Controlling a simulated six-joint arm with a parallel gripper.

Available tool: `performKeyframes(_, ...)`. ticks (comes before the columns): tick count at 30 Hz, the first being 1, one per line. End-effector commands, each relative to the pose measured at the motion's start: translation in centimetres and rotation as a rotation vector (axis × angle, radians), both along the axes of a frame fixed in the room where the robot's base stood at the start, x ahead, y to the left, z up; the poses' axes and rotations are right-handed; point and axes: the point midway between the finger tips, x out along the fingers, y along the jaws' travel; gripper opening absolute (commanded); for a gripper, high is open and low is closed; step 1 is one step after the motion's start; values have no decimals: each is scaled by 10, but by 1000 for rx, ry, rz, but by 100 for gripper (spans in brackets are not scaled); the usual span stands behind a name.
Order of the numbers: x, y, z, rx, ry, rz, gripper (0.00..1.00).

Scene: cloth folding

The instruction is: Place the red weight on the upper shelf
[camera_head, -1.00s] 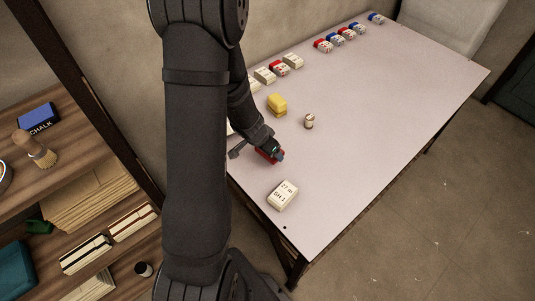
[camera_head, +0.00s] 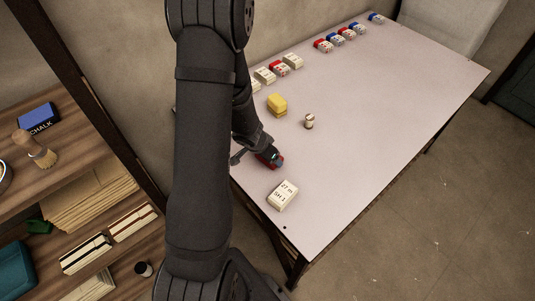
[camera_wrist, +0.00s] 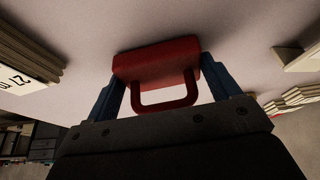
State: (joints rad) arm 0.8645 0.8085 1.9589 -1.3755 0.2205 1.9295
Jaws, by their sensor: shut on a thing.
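The red weight (camera_wrist: 155,62), a block with a loop handle, sits between the blue fingers of my gripper (camera_wrist: 162,82) in the wrist view. My gripper is shut on it. In the head view the red weight (camera_head: 277,162) shows at the end of my gripper (camera_head: 268,155), over the near left part of the table. I cannot tell whether it touches the tabletop. The upper shelf (camera_head: 75,150) of the wooden rack is at the left, across my arm from the table. Part of the rack is cut off by the picture edge.
On the upper shelf are a blue chalk box (camera_head: 38,118) and a brush (camera_head: 35,150). On the table (camera_head: 400,110) stand a white labelled block (camera_head: 283,195), a yellow block (camera_head: 277,104), a small ball-like item (camera_head: 309,121) and a back row of coloured blocks. The table's right side is clear.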

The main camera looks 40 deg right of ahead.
Motion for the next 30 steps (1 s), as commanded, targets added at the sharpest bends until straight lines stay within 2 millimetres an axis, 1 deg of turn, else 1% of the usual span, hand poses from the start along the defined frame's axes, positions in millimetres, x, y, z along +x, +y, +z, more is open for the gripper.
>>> performKeyframes(2, 0, 0, -2, -1, 0, 1, 25)
performKeyframes(3, 0, 0, -3, 1, 1, 0, 83)
performKeyframes(6, 0, 0, -3, 0, 0, 0, 100)
performKeyframes(14, 0, 0, -3, 1, 0, 1, 100)
performKeyframes(17, 0, 2, 1, -1, 0, 1, 100)
performKeyframes(26, 0, 13, 33, -2, -3, -1, 100)
performKeyframes(30, 0, 19, 51, -3, -3, 0, 100)
